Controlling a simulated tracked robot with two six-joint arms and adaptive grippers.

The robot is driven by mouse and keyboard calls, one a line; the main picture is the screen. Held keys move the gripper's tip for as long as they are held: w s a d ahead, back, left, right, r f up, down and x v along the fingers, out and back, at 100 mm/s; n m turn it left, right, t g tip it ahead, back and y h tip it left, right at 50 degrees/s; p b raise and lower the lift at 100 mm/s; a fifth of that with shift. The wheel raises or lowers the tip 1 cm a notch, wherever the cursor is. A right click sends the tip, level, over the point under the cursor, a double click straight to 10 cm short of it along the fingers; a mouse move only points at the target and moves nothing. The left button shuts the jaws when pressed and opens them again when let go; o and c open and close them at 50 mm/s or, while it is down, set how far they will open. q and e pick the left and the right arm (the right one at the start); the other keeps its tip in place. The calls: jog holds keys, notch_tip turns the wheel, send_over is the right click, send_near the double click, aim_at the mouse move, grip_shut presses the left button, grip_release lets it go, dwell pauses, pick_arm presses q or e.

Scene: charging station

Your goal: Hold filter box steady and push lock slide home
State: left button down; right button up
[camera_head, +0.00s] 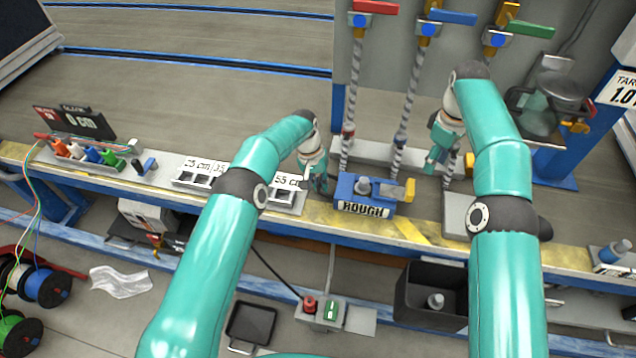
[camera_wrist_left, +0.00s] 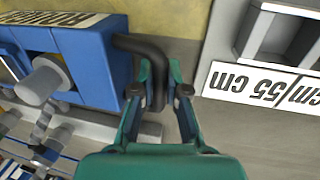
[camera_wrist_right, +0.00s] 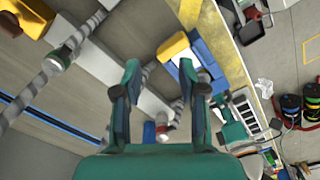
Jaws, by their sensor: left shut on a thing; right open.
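The blue filter box (camera_head: 345,187), labelled ROUGH, sits on the bench; it also shows in the left wrist view (camera_wrist_left: 98,65) and right wrist view (camera_wrist_right: 205,60). A yellow lock slide (camera_head: 397,192) sticks out at its right end; in the right wrist view it is a yellow block (camera_wrist_right: 173,45). My left gripper (camera_wrist_left: 159,90) is shut on the black curved handle (camera_wrist_left: 150,46) at the box's left end; it also shows in the head view (camera_head: 319,184). My right gripper (camera_head: 434,163) is open and empty, above and right of the slide, apart from it. Its fingers frame the right wrist view (camera_wrist_right: 167,85).
Braided hoses with red (camera_head: 376,7), blue (camera_head: 452,16) and green (camera_head: 530,29) valve handles rise behind the box. A labelled white tray (camera_head: 286,197) lies left of the box. A grey block (camera_head: 456,215) stands to the right. A dark bin (camera_head: 410,300) is below the bench edge.

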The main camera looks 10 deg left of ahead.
jog(key=shift+c, duration=1.4)
jog(key=shift+w, duration=0.25)
jog(key=shift+c, duration=1.2)
jog(key=f+m, duration=0.1)
jog(key=w+a+f+m+t, duration=0.1)
jog(key=f, duration=0.1)
jog(key=w+a+f+m+t, duration=0.1)
jog(key=shift+w+a+f+y, duration=0.2)
jog(key=shift+w+a+y, duration=0.05)
jog(key=shift+y, duration=0.15)
grip_shut()
jog(key=shift+s+f+m, duration=0.15)
jog(key=shift+f+m, duration=0.15)
jog(key=shift+f, duration=0.05)
jog(key=shift+m+y, duration=0.3)
jog(key=shift+m, duration=0.2)
jog(key=shift+s+d+f, duration=0.45)
jog(key=shift+s+f, duration=0.05)
jog(key=shift+f, duration=0.8)
jog(key=shift+s+d+f, duration=0.4)
jog(key=shift+s+f, duration=0.1)
jog(key=shift+f, duration=0.8)
jog(key=shift+s+d+f, duration=0.45)
jog(key=shift+s+f, duration=0.05)
jog(key=shift+f, duration=0.8)
